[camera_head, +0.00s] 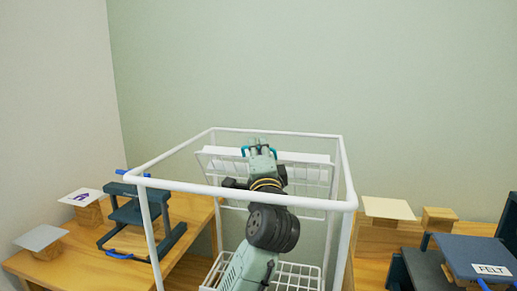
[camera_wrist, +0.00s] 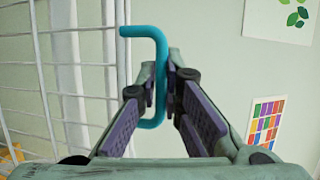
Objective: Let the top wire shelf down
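The top wire shelf (camera_head: 312,178) is a white wire grid standing roughly upright inside the white rack frame (camera_head: 345,205). It also shows in the wrist view (camera_wrist: 85,95) at the left. A teal bent handle (camera_head: 273,152) is on its upper edge. In the wrist view the handle (camera_wrist: 143,31) runs down between my fingertips. My gripper (camera_head: 261,146) is at this upper edge. Its fingers (camera_wrist: 161,85) close in on both sides of the handle bar and appear to grip it. My arm hides the shelf's middle.
A lower wire basket (camera_head: 300,274) lies flat in the rack. Wooden tables with a dark blue press (camera_head: 128,218) at left and a FELT-labelled device (camera_head: 475,252) at right flank it. The rack's front rail (camera_head: 240,192) crosses in front of my arm.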

